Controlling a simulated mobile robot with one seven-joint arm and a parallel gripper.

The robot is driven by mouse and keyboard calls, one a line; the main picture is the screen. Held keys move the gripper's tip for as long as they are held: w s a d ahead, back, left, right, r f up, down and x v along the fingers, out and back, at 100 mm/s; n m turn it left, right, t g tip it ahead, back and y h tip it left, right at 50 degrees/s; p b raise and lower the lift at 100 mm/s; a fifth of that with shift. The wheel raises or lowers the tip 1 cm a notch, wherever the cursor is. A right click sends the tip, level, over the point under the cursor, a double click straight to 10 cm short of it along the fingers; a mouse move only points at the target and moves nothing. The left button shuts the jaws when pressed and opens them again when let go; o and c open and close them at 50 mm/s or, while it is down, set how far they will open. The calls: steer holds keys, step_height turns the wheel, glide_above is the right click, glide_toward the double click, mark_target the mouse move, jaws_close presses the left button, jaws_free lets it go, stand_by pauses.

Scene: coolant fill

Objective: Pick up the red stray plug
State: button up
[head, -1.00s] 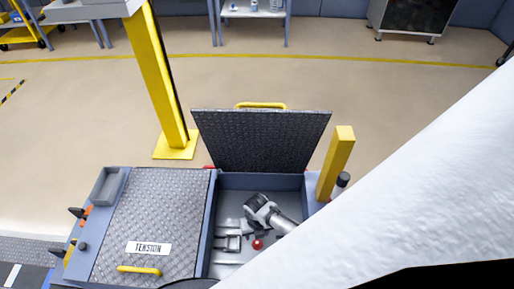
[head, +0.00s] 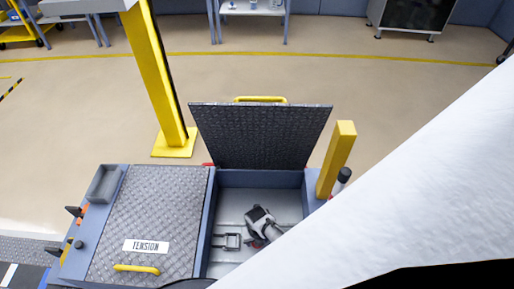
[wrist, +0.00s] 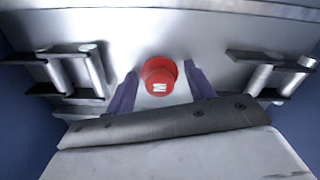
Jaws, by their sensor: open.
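The red stray plug (wrist: 159,77) is round, with a small pale mark on its face. In the wrist view it sits over the bare grey floor of the open bay, between the two fingers of my gripper (wrist: 161,72). The fingers are apart, one on each side of the plug, with a narrow gap showing. In the head view my gripper (head: 257,215) is down inside the open bay (head: 230,195) and hides nearly all of the plug.
Metal brackets stand left (wrist: 75,72) and right (wrist: 270,76) of the plug. Blue bay walls close in at both sides. The raised tread-plate lid (head: 262,135) stands behind the bay, with a yellow post (head: 337,160) to its right. A closed TENSION cover (head: 150,215) lies left.

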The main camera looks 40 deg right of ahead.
steer(key=c, duration=0.8)
steer(key=shift+r, duration=0.1)
